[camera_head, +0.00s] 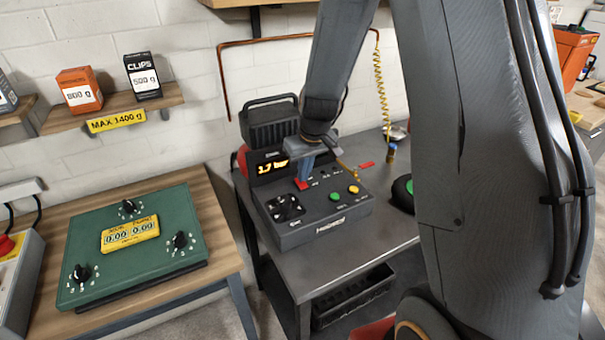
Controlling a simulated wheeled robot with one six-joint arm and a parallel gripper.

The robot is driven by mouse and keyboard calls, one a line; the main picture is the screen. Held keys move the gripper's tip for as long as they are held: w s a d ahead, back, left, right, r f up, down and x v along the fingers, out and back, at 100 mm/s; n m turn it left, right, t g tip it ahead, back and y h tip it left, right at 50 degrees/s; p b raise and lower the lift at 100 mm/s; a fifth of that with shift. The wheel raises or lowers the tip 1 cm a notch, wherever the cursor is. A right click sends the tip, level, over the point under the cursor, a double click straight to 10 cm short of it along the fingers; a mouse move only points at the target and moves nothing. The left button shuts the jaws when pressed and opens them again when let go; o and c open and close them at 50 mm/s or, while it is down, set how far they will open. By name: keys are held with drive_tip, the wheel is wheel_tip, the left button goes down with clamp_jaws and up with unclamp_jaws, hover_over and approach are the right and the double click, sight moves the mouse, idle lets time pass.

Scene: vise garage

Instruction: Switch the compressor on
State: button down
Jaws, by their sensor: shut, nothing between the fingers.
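The compressor (318,231) is a dark box with a sloped control panel on a grey metal table. Its display glows orange and seems to read 1.7 bar. The panel carries a round black dial (285,208), a green button (335,196), a yellow button (353,189) and a small red part (301,184), perhaps a switch. My gripper (304,176) is shut and empty, pointing down at the red part. Its fingertips are at or just above it; I cannot tell whether they touch. They hide part of the panel.
A green panel (90,245) with black knobs and a yellow display lies on the wooden bench at left. A shelf (110,105) above holds boxes. A yellow coiled hose (382,80) hangs behind the table. My arm hides much of the right side.

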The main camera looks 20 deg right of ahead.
drive_tip(key=shift+r+p, duration=0.3)
drive_tip(key=shift+r, duration=0.25)
drive_tip(key=p+v, duration=0.2)
drive_tip(key=v, duration=0.1)
drive_tip(key=shift+w+a+r, duration=0.1)
drive_tip(key=shift+r, duration=0.2)
wheel_tip(320, 180, up, 8)
drive_tip(key=b, duration=0.3)
hover_over(303, 185)
drive_tip(key=s+d, duration=0.1)
drive_tip(key=s, duration=0.3)
drive_tip(key=shift+s+d+r, duration=0.1)
drive_tip(key=shift+s+d, duration=0.05)
